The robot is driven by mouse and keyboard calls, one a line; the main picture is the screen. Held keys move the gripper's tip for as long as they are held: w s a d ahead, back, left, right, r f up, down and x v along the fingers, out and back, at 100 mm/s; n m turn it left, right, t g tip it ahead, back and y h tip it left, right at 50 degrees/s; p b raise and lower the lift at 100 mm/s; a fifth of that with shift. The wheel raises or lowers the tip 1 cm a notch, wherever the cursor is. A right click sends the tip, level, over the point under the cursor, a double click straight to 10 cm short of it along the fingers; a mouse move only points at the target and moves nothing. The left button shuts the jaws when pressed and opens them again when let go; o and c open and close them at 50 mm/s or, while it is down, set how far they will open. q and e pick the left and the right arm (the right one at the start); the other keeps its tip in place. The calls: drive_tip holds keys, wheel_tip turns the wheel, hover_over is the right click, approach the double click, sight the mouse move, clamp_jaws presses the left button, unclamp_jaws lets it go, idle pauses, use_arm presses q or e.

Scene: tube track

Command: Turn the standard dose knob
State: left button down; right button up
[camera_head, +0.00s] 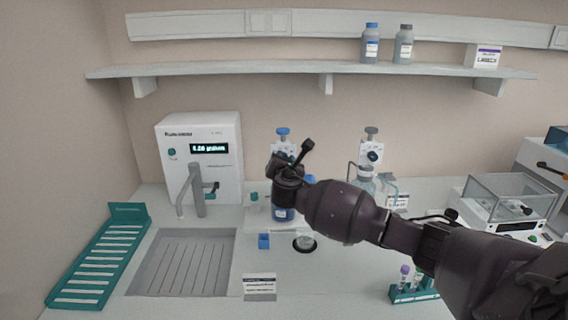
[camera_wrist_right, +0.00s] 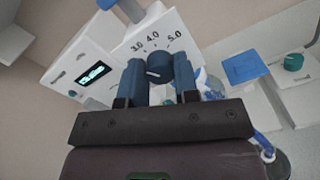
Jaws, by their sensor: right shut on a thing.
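The dark blue round dose knob (camera_wrist_right: 158,66) sits on a white dispenser face (camera_wrist_right: 172,30) with a scale reading 3.0, 4.0 and 5.0 in the right wrist view. A light pointer line shows on the knob. My right gripper (camera_wrist_right: 159,80) is shut on the knob, one blue finger on each side. In the head view my right gripper (camera_head: 284,166) covers the knob and the lower part of the blue-topped dispenser (camera_head: 283,148). The dispenser stands on a bottle of blue liquid (camera_head: 284,214). My left gripper is not in view.
A second dispenser with a grey top (camera_head: 371,148) stands to the right. A white instrument with a green display (camera_head: 216,132) and a sink (camera_head: 185,262) are on the left.

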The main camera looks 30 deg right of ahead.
drive_tip(key=shift+f+m+b, duration=0.15)
drive_tip(key=shift+m+b, duration=1.1)
drive_tip(key=shift+m, duration=3.65)
drive_tip(key=o, duration=0.8)
drive_tip(key=shift+o, duration=0.6)
drive_tip(key=shift+s, duration=0.1)
drive_tip(key=v, duration=1)
drive_tip(key=shift+s, duration=0.35)
drive_tip(key=shift+a, duration=0.15)
